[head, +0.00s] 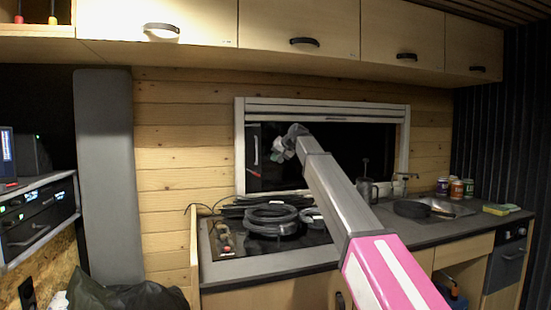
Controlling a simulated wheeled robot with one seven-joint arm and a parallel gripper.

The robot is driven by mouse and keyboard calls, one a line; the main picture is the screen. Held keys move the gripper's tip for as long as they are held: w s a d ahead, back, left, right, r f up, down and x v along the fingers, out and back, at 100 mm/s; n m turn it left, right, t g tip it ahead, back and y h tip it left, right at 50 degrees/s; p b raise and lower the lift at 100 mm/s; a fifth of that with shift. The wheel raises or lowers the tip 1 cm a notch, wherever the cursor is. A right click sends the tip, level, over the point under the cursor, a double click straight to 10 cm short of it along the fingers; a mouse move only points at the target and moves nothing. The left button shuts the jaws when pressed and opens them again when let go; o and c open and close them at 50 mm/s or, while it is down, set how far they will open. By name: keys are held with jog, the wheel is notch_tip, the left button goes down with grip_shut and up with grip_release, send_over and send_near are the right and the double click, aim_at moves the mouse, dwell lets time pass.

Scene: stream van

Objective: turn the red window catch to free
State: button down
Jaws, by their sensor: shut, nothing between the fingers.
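The window (350,150) has a pale frame, a rolled-up blind along its top and dark glass. At its left inner edge is a small dark panel with a thin light, slightly reddish bar (256,150), possibly the catch; its colour and setting are too small to tell. My gripper (280,150) is in front of the left part of the window, just right of that bar, and seems apart from it. It is shut and empty. My grey and pink arm crosses in front of the window's lower middle.
Coiled black cable (272,219) lies on the counter below the window. A kettle-like pot (367,190), a pan (411,209), a tap and several jars stand to the right. Closed cupboards (305,42) hang above. A grey padded panel (104,140) stands at left.

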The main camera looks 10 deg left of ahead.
aim_at(256, 174)
jog(key=x, duration=0.6)
jog(key=shift+w+a+f, duration=0.2)
jog(key=shift+a, duration=0.05)
jog(key=shift+s+a+f, duration=0.25)
jog(key=shift+f, duration=0.3)
jog(key=shift+s+a+f, duration=0.2)
jog(key=shift+s+f, duration=0.05)
jog(key=shift+f, duration=0.25)
jog(key=shift+s+a+f, duration=0.15)
jog(key=shift+a+f, duration=0.2)
jog(key=shift+f, duration=0.3)
jog(key=shift+d+f+m+g+y, duration=0.1)
jog(key=shift+f+m+g+y, duration=0.15)
jog(key=shift+y, duration=0.25)
jog(key=shift+d+f+m+g+y, duration=0.1)
jog(key=shift+m+g+y, duration=0.05)
jog(key=shift+m+y, duration=0.3)
jog(key=shift+f+m+y, duration=0.35)
jog(key=shift+m+y, duration=0.05)
jog(key=shift+y, duration=0.35)
jog(key=shift+f+m+g+y, duration=0.2)
jog(key=shift+f+m+y, duration=0.15)
jog(key=shift+m+y, duration=0.45)
jog(key=shift+f+m+g+y, duration=0.2)
jog(key=shift+f+m+y, duration=0.25)
jog(key=shift+y, duration=0.55)
jog(key=shift+r, duration=0.1)
jog(key=shift+a+f, duration=0.15)
jog(key=shift+f, duration=0.25)
